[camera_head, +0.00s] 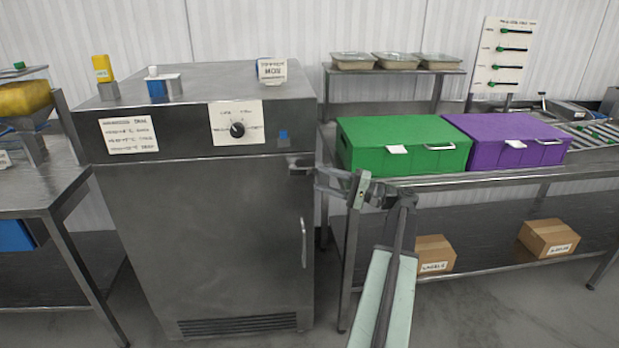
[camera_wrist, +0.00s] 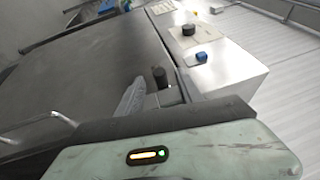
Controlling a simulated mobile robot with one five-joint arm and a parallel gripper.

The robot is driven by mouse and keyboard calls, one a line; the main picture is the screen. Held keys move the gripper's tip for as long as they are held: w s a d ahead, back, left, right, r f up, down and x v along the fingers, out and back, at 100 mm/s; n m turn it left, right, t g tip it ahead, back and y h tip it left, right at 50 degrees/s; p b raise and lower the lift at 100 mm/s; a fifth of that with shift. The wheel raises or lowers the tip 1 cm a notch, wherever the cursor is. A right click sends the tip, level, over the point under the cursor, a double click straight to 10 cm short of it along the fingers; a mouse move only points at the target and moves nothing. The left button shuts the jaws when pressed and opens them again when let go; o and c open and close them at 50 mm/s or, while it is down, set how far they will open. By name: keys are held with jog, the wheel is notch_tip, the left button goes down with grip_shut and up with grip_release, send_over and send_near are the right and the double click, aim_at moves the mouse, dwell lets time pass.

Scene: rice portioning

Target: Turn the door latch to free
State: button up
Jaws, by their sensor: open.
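The steel cabinet's door (camera_head: 215,240) is closed, with an upright handle (camera_head: 304,243) on its right side. The door latch (camera_head: 298,165) is a small dark part at the door's upper right corner. In the wrist view the latch shows as a dark round knob (camera_wrist: 160,76) on a metal block beside the door edge. My gripper (camera_head: 314,172) is open at the latch, coming in from the right.
A dial (camera_head: 237,129) and a blue square (camera_head: 283,135) sit on the panel above the door. A green box (camera_head: 385,155) and a purple box (camera_head: 490,150) stand on the bench at right. Two cartons lie on its lower shelf. The floor before the door is clear.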

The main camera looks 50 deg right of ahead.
aim_at(311, 176)
jog(key=x, duration=0.4)
jog(key=shift+w+a, duration=0.15)
jog(key=shift+w, duration=0.05)
grip_shut()
dwell(1.2)
